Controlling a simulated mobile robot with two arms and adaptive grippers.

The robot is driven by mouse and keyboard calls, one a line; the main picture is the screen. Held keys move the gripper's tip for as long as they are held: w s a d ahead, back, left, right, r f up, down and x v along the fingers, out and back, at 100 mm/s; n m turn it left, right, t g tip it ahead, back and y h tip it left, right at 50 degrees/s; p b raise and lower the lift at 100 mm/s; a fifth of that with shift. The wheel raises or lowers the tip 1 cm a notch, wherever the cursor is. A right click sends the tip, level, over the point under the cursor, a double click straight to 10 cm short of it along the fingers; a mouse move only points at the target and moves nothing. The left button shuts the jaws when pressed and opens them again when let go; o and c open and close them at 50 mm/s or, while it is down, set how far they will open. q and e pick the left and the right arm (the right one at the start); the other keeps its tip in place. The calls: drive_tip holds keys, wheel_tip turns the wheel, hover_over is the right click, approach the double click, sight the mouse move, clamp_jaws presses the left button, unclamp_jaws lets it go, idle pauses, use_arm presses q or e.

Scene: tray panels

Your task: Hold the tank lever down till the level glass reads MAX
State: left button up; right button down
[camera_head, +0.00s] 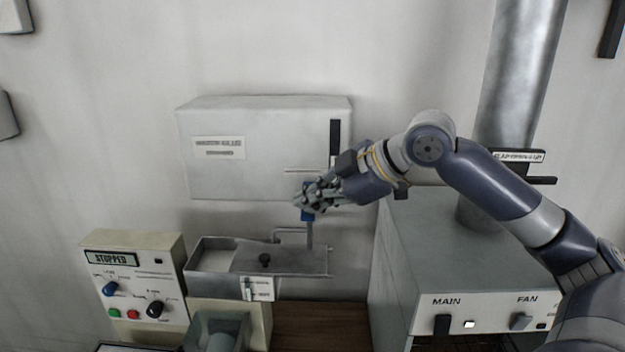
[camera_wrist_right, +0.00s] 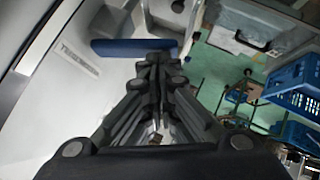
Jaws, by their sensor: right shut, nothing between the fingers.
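The pale tank (camera_head: 265,150) is fixed to the wall, with a printed label on its front. A dark upright strip (camera_head: 334,138), which looks like the level glass, is at its right end; its reading is too small to tell. The blue lever (camera_head: 307,214) is below the tank's lower edge, partly hidden by my right gripper (camera_head: 302,202). In the right wrist view the blue lever (camera_wrist_right: 125,48) lies across, just past the fingertips of my right gripper (camera_wrist_right: 158,62). The fingers are shut and empty, close to the lever; I cannot tell if they touch it. My left gripper is out of view.
A metal trough (camera_head: 210,268) with a small black knob is below the tank. A control box (camera_head: 135,280) reading STOPPED stands at left. A large grey machine (camera_head: 420,240) with MAIN and FAN switches stands at right under my right arm, beside a metal duct (camera_head: 520,70).

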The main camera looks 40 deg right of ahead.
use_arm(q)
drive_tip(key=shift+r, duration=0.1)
use_arm(e)
drive_tip(key=shift+r, duration=0.1)
idle(0.6)
use_arm(q)
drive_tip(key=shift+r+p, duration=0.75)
drive_tip(key=shift+p, duration=0.05)
use_arm(e)
drive_tip(key=shift+r, duration=0.7)
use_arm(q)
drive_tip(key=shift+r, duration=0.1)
use_arm(e)
drive_tip(key=shift+r+p, duration=0.25)
drive_tip(key=shift+p, duration=0.1)
use_arm(q)
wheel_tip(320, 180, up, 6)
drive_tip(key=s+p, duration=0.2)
drive_tip(key=p, duration=0.3)
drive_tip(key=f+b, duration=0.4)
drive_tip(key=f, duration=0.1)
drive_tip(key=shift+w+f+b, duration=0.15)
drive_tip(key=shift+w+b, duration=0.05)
drive_tip(key=shift+b, duration=0.15)
use_arm(e)
drive_tip(key=s+d+r, duration=0.4)
drive_tip(key=s+r, duration=0.2)
drive_tip(key=r, duration=0.4)
drive_tip(key=shift+r, duration=0.2)
